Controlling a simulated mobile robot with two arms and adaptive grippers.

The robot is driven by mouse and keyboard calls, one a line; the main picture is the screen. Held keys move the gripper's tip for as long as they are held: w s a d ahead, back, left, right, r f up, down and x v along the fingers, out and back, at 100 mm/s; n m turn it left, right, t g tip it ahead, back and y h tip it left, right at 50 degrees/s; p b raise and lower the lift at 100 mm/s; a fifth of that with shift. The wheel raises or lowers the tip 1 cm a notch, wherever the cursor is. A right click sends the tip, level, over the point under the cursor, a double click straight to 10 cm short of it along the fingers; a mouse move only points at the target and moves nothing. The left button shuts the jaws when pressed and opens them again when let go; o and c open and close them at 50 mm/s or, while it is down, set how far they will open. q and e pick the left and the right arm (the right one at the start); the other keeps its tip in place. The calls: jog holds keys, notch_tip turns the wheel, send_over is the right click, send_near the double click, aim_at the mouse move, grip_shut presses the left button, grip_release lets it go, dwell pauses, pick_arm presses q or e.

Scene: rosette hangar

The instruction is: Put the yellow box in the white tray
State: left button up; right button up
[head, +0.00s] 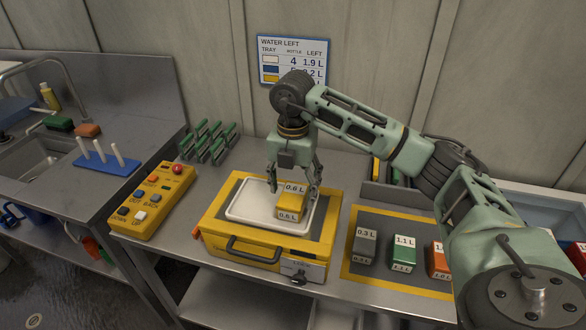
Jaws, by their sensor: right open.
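The yellow box (289,207), labelled 0.6 L, stands in the right part of the white tray (242,208). The tray lies on top of a yellow case-like unit (221,232) with a dark handle. My right gripper (293,190) points down over the tray, its fingers apart. One finger is left of the box and the other close to its right side. I cannot tell whether they touch it. My left gripper is not in view.
A grey box (364,245), a green box (403,253) and an orange box (439,261) stand on a yellow-edged dark mat to the right. A yellow button panel (155,203) and a green rack (208,143) are left. A sign (292,60) hangs behind.

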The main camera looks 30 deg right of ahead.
aim_at(293, 194)
notch_tip(293, 194, up, 10)
jog(key=shift+f+b, duration=0.25)
jog(key=shift+b, duration=0.15)
jog(key=shift+f, duration=0.1)
dwell(0.3)
